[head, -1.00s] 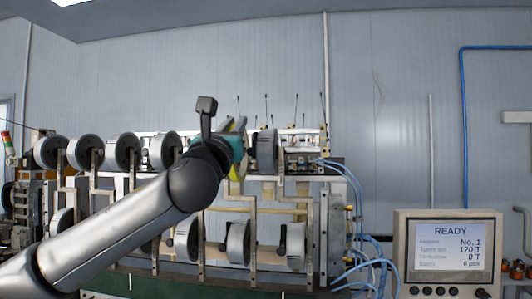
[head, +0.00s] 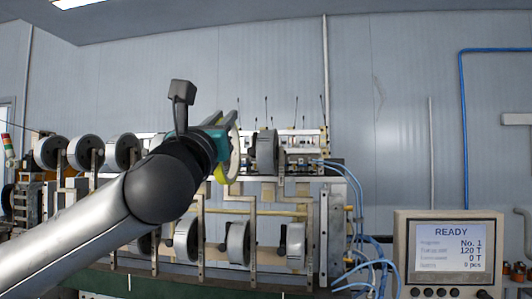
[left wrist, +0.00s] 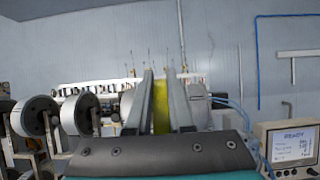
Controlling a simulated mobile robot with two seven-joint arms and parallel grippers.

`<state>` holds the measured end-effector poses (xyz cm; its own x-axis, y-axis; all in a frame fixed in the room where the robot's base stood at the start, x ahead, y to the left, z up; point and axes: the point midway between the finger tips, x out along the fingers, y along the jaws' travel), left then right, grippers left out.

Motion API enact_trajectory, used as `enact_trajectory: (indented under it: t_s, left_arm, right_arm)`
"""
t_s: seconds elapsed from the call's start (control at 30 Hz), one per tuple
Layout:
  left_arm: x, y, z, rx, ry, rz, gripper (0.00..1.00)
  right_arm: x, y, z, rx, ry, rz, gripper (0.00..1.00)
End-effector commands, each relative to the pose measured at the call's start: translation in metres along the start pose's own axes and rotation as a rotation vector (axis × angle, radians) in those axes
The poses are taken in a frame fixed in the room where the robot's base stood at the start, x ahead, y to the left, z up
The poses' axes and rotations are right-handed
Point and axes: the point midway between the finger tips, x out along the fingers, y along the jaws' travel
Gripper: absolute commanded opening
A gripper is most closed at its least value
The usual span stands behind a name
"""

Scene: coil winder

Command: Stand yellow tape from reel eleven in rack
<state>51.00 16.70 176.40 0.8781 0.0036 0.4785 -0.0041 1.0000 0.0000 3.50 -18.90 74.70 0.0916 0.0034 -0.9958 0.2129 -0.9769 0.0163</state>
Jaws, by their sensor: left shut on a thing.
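My left gripper (head: 232,135) is shut on the yellow tape (head: 234,158), a yellow roll seen nearly edge-on in the head view. In the left wrist view the yellow tape (left wrist: 161,106) stands upright between the two grey fingers of the left gripper (left wrist: 160,95). The gripper holds it in front of the upper row of reels, just left of a grey reel (head: 266,151). I cannot tell whether the tape touches anything else. My right gripper is in neither view. I cannot make out the rack for certain.
The coil winder carries an upper row of grey reels (head: 86,151) and a lower row (head: 238,243). Blue hoses (head: 352,185) hang at its right end. A control panel (head: 450,250) reading READY stands at the lower right.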

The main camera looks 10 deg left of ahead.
Motion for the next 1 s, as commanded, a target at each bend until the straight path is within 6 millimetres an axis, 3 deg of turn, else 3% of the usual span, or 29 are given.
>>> enact_trajectory:
  t_s: [1.0]
  left_arm:
    - [-0.063, 0.000, 0.036, -0.001, -0.003, -0.001, 0.00]
  right_arm:
    - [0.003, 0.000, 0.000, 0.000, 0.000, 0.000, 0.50]
